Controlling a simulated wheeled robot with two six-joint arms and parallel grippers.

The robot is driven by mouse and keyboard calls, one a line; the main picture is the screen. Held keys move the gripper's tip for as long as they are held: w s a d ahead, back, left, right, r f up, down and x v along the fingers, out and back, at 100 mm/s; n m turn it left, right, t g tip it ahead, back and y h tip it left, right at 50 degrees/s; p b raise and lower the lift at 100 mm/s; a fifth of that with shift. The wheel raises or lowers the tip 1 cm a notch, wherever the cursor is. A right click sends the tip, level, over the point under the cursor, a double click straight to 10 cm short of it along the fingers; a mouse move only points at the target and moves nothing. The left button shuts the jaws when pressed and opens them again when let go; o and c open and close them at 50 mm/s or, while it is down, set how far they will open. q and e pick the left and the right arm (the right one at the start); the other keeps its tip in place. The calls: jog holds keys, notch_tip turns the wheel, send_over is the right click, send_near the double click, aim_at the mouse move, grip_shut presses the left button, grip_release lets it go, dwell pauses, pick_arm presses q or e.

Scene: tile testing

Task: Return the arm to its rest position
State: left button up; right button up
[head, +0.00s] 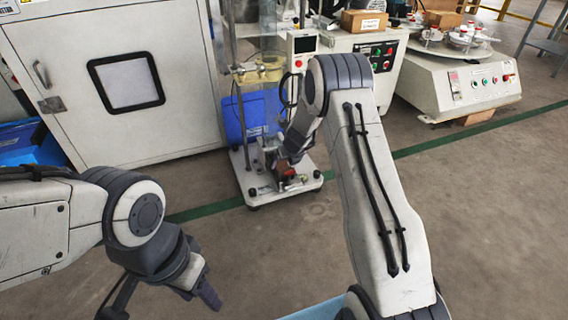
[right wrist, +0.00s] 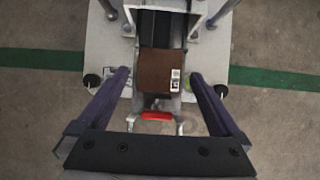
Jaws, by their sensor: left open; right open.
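My right arm (head: 365,180) rises from the bottom right in the head view and bends down toward the tile testing machine (head: 268,185). My right gripper (right wrist: 158,73) is open in the right wrist view, with one finger on each side of a brown tile (right wrist: 160,71). The fingers stand clear of the tile, with gaps on both sides. The tile sits in the machine's metal holder, above a red handle (right wrist: 156,116). In the head view my right gripper is mostly hidden by its wrist. My left gripper (head: 207,294) hangs low at the left, open and empty.
A control box (head: 345,45) and a round-topped machine (head: 460,85) stand at the back right. A light blue surface (head: 318,309) shows at the bottom edge. The floor between is clear.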

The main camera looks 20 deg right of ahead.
jog(key=s+a+r+n+p, duration=0.1)
jog(key=s+a+r+n, duration=0.3)
jog(key=s+r+n, duration=0.55)
jog(key=s+a+r+n+g, duration=0.1)
jog(key=s+r+n+g, duration=0.15)
jog(key=s+n, duration=0.95)
jog(key=s+a+r+n+g, duration=0.15)
jog(key=s+r+n, duration=0.25)
jog(key=s+n, duration=0.8)
jog(key=s+a+r+n+g+p, duration=0.1)
jog(key=s+a+r+n+p, duration=0.3)
jog(key=r+p, duration=0.65)
jog(key=s+a+r+n+p, duration=0.25)
jog(key=a+r+p, duration=0.25)
jog(key=r+p, duration=0.55)
jog(key=s+a+r+n+g+p, duration=0.1)
jog(key=s+a+r+n+p, duration=0.3)
jog(key=r+p, duration=0.6)
notch_tip(320, 180, up, 37)
jog(key=m+p, duration=0.1)
jog(key=p, duration=3.1)
jog(key=shift+a+y+p, duration=0.3)
jog(key=shift+a+y, duration=0.1)
